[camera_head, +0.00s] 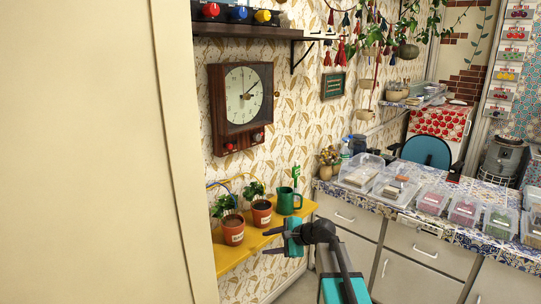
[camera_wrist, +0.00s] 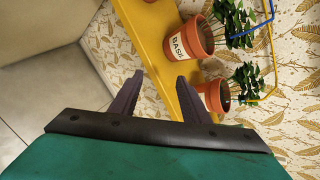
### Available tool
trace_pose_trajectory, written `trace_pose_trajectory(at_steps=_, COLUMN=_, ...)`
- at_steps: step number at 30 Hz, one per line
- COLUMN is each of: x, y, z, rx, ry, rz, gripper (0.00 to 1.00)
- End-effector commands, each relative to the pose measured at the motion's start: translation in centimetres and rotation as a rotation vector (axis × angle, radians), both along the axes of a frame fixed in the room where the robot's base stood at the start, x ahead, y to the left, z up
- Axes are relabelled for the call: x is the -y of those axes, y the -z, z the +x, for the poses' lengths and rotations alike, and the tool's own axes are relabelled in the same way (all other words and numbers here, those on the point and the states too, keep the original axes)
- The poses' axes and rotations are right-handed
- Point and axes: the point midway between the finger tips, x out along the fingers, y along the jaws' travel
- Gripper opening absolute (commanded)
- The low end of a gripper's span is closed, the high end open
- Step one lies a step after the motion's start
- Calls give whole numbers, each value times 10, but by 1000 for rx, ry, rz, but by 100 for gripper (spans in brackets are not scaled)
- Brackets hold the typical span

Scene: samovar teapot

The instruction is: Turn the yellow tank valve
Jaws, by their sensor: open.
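A yellow round part (camera_head: 263,16) sits at the top left of the head view, at the right end of a row with a red one (camera_head: 211,10) and a blue one (camera_head: 239,13). They are on dark bodies on a dark wall shelf (camera_head: 245,31), partly cut off by the top edge. I cannot tell which part of the yellow one turns. My gripper (camera_head: 268,241) is open and empty, far below it, near the yellow shelf. In the wrist view the two fingers of my gripper (camera_wrist: 158,82) stand apart, with no valve in view.
Potted plants (camera_head: 233,229) and a green watering can (camera_head: 288,201) stand on the yellow shelf (camera_head: 231,256). A wooden clock (camera_head: 242,105) hangs above. A pale wall (camera_head: 90,150) is at left. A counter with clear boxes (camera_head: 361,170) is at right.

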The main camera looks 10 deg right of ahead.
Motion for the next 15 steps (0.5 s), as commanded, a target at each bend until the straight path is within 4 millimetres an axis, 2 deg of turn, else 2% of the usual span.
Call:
trace_pose_trajectory(at_steps=1, x=5, y=-26, z=10, rx=19, ry=28, rz=34, gripper=43)
trace_pose_trajectory(at_steps=6, x=17, y=-105, z=32, rx=68, ry=114, rz=172, gripper=43)
trace_pose_trajectory(at_steps=11, x=30, y=-183, z=45, rx=111, ry=180, rz=307, gripper=43)
trace_pose_trajectory(at_steps=15, x=39, y=-253, z=50, rx=146, ry=221, rz=427, gripper=43)
